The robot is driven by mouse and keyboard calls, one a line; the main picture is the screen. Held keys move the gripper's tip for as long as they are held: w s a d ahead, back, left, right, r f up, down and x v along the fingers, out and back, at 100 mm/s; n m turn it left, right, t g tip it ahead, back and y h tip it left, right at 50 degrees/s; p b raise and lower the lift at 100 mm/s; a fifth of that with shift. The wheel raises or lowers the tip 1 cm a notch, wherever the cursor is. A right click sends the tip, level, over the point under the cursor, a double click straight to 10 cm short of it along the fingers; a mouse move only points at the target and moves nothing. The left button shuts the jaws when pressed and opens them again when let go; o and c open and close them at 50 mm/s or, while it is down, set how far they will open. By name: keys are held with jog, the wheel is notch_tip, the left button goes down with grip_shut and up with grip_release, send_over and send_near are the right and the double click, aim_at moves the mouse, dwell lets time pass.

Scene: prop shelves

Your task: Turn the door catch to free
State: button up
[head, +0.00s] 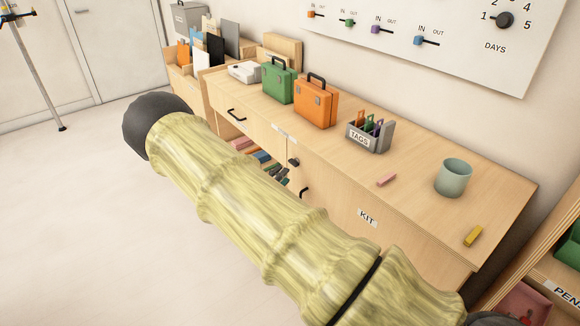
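The door catch (293,162) looks like a small dark piece on the cabinet front, just under the top band and above the left edge of the door labelled KIT (345,205). It is too small to tell which way it is turned. A black curved handle (304,192) sits on that door below the catch. The door looks closed, but my arm covers its lower part. My arm, in a yellowish sleeve, crosses the view from lower right to upper left, in front of the cabinet. My gripper is not in view.
The wooden cabinet top (410,185) holds a green case (279,84), an orange case (316,103), a TAGS holder (368,135), a cup (453,178), and pink and yellow blocks. A drawer handle (237,115) protrudes at left. Open floor (70,220) lies left; another shelf (555,260) stands right.

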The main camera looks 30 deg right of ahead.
aim_at(292, 164)
jog(key=p+x, duration=0.1)
jog(key=x, duration=0.6)
jog(key=shift+w+d, duration=0.1)
jog(key=shift+d, duration=0.05)
jog(key=shift+c, duration=0.2)
grip_shut()
